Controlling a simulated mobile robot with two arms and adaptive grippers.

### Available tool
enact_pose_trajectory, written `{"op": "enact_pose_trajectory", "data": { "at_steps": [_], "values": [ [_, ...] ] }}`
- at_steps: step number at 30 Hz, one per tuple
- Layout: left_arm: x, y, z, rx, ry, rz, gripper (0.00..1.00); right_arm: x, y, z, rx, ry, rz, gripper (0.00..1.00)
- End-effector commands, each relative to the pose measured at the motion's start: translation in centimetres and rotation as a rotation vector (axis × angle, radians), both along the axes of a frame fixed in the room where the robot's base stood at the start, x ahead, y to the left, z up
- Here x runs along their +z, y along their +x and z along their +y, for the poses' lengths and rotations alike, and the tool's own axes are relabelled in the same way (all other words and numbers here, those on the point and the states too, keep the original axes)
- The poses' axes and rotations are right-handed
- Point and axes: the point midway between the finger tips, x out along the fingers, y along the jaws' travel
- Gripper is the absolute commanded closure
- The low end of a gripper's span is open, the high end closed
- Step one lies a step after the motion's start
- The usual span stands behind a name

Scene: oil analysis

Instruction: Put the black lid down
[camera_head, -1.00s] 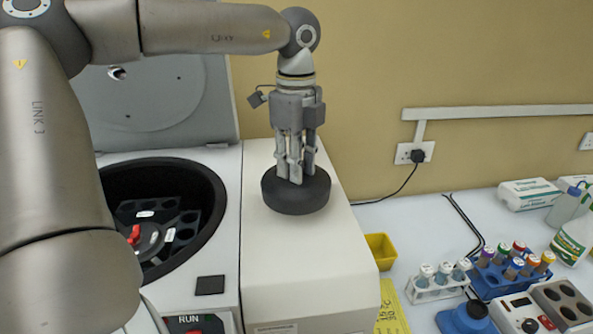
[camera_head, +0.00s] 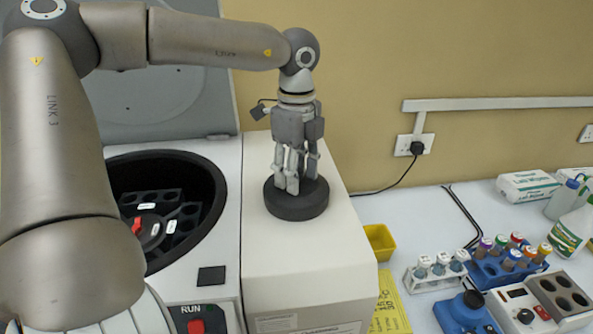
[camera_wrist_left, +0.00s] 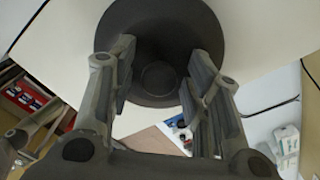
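The black lid (camera_head: 297,207) is a round dark disc. It lies flat on the pale top of the white box-shaped unit (camera_head: 305,265), right of the open centrifuge. My left gripper (camera_head: 294,183) points straight down over it, fingertips close to its upper face. In the left wrist view the lid (camera_wrist_left: 160,25) fills the upper middle, with a round central feature between the spread fingers. The left gripper (camera_wrist_left: 160,75) looks open, with gaps beside that feature; exact fingertip contact is hidden.
The open centrifuge bowl (camera_head: 207,164) with its rotor is left of the lid, its raised cover behind. A yellow tray (camera_head: 380,241), tube racks (camera_head: 436,270) and bottles stand on the bench at right. The unit's top in front of the lid is clear.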

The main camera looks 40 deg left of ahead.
Motion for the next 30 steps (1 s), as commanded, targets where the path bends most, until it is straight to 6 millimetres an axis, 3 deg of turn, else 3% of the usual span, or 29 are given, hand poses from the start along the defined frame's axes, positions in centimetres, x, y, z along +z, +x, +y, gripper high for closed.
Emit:
{"op": "enact_pose_trajectory", "data": {
  "at_steps": [11,12,24,30],
  "values": [
    [0.6,0.0,0.0,0.000,-0.001,0.000,0.55,0.8,0.0,0.2,-0.001,0.003,0.000,0.49],
    [1.0,0.1,0.0,0.001,0.002,-0.004,0.55,0.0,0.0,0.2,-0.002,0.003,0.000,0.49],
    [9.5,0.1,-0.1,0.000,0.002,-0.004,0.55,-2.2,0.0,0.2,-0.002,0.002,-0.001,0.49],
    [11.8,0.0,0.0,0.000,0.001,-0.001,0.55,-2.4,0.0,0.2,-0.001,0.002,-0.001,0.49]
  ]
}}
